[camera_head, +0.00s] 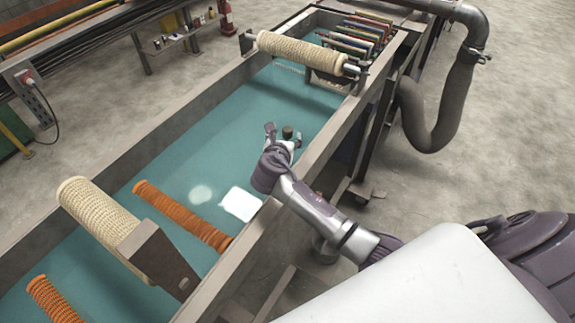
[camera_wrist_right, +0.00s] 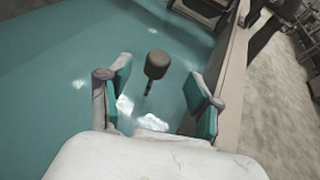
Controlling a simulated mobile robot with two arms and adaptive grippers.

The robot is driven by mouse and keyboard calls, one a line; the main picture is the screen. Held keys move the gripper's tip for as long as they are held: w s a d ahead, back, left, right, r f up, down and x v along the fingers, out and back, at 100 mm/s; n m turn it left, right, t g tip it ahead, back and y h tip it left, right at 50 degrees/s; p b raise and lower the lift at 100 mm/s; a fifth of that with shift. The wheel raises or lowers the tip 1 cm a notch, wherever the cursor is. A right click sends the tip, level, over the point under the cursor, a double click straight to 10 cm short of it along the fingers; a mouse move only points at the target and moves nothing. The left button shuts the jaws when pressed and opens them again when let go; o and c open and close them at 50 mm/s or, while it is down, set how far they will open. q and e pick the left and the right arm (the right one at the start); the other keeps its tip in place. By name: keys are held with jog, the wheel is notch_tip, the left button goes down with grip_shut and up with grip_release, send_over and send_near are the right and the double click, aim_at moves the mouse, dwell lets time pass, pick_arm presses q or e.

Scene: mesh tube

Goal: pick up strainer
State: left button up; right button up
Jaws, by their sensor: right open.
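The strainer, a small dark grey-brown cylindrical piece on a thin stem, shows between the fingers in the right wrist view (camera_wrist_right: 157,65). In the head view its dark top (camera_head: 287,131) shows just beyond my right gripper (camera_head: 283,140). It is over or in the teal liquid; I cannot tell how deep the stem goes. My right gripper is open, with one finger on each side of the strainer in the right wrist view (camera_wrist_right: 161,92). Neither finger visibly touches it. My left gripper is not in view.
My right arm crosses the right wall (camera_head: 345,128) of a long tank of teal liquid (camera_head: 215,150). A cream mesh roller (camera_head: 300,52) spans it at the back. Another (camera_head: 98,210) stands at left, with orange mesh tubes (camera_head: 183,215) nearby. Bright reflections lie on the surface.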

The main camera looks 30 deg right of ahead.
aim_at(287, 131)
jog(key=shift+w+d+f, duration=0.2)
jog(key=shift+w+d, duration=0.05)
jog(key=shift+w, duration=0.05)
jog(key=shift+w+d, duration=0.15)
jog(key=shift+w, duration=0.05)
jog(key=x, duration=0.4)
jog(key=shift+w+f, duration=0.1)
jog(key=shift+w, duration=0.05)
jog(key=shift+w+d+f, duration=0.15)
jog(key=shift+w, duration=0.05)
jog(key=shift+s, duration=0.1)
jog(key=shift+c, duration=1.9)
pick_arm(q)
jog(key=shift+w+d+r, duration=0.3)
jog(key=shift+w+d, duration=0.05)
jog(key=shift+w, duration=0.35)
pick_arm(e)
grip_shut()
